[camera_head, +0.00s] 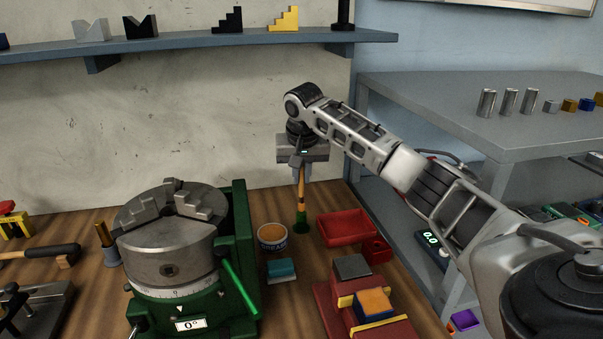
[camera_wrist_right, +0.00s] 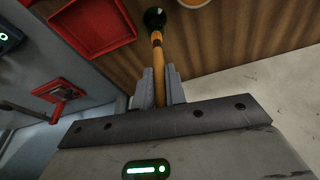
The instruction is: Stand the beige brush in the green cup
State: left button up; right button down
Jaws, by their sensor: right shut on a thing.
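My right gripper (camera_head: 301,172) is shut on the orange-tan handle of the beige brush (camera_head: 301,190), which hangs nearly upright below the jaws. In the right wrist view, the brush (camera_wrist_right: 158,62) runs out from between the two fingers (camera_wrist_right: 158,88). The small dark green cup (camera_head: 301,226) is on the wooden bench directly below the gripper, and the brush's lower end meets it in the picture. The cup also shows as a dark round shape in the right wrist view (camera_wrist_right: 155,18). I cannot tell how far inside it the brush end is. My left gripper is out of view.
A large green-based chuck (camera_head: 168,250) fills the left front. A grey shelf unit (camera_head: 470,125) stands right.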

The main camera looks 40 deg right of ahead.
aim_at(302, 188)
jog(key=shift+f, duration=2.5)
dwell(2.0)
jog(key=c, duration=1)
grip_release()
jog(key=shift+o, duration=0.2)
jog(key=shift+r, duration=0.1)
jog(key=shift+r, duration=2.95)
